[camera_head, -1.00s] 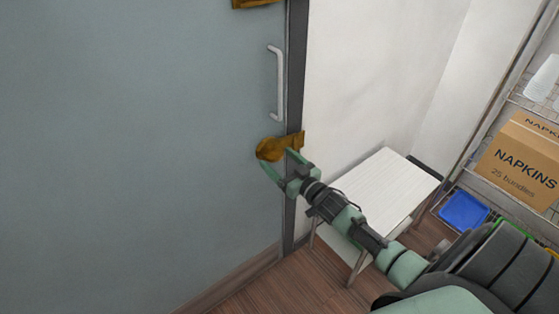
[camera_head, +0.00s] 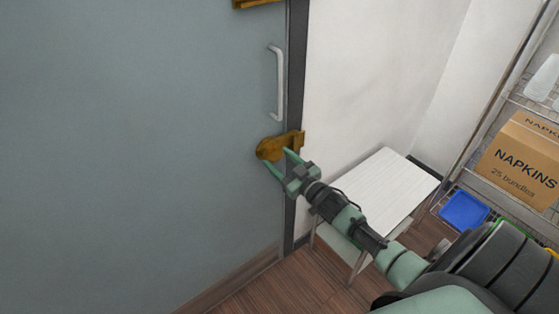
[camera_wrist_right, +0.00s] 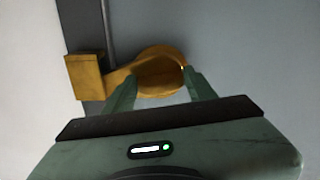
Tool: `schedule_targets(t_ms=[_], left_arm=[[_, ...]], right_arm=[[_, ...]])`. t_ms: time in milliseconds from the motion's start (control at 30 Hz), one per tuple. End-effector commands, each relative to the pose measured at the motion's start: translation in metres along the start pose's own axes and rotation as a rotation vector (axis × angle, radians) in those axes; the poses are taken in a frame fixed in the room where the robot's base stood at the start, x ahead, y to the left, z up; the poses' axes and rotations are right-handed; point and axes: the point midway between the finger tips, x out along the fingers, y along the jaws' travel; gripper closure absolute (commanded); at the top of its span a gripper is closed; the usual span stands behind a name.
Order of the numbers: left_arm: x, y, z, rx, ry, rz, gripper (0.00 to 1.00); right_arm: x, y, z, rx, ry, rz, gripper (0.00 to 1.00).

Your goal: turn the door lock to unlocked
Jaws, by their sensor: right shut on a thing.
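The brass-coloured door lock (camera_head: 280,144) sits at the right edge of the grey-blue door (camera_head: 140,150), below the handle. Its arm reaches right across the dark frame strip. In the right wrist view the lock (camera_wrist_right: 158,72) shows a rounded knob with an arm going left to a square block. My right gripper (camera_head: 276,159) is at the lock's lower side, its green fingers shut on the knob, one on each side. In the wrist view the fingers (camera_wrist_right: 160,86) flank the knob's lower part; their exact contact is partly hidden. My left gripper is not in view.
A metal door handle (camera_head: 276,84) is just above the lock, and another brass piece (camera_head: 256,3) is at the top edge. A shelf with a napkins box (camera_head: 522,165) and blue tray (camera_head: 464,210) is at right.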

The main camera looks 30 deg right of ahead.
Motion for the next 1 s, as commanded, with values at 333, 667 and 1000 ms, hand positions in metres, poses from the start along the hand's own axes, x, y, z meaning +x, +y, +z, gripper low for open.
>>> schedule_targets(t_ms=[333,667,1000], left_arm=[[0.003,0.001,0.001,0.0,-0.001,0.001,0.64],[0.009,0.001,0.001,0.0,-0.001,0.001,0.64],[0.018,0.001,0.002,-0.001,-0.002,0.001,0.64]], right_arm=[[0.0,0.001,0.0,-0.313,0.001,0.0,1.0],[0.0,0.003,0.0,-0.628,0.001,0.0,1.0],[0.0,0.003,-0.001,-0.951,0.001,0.0,1.0]])
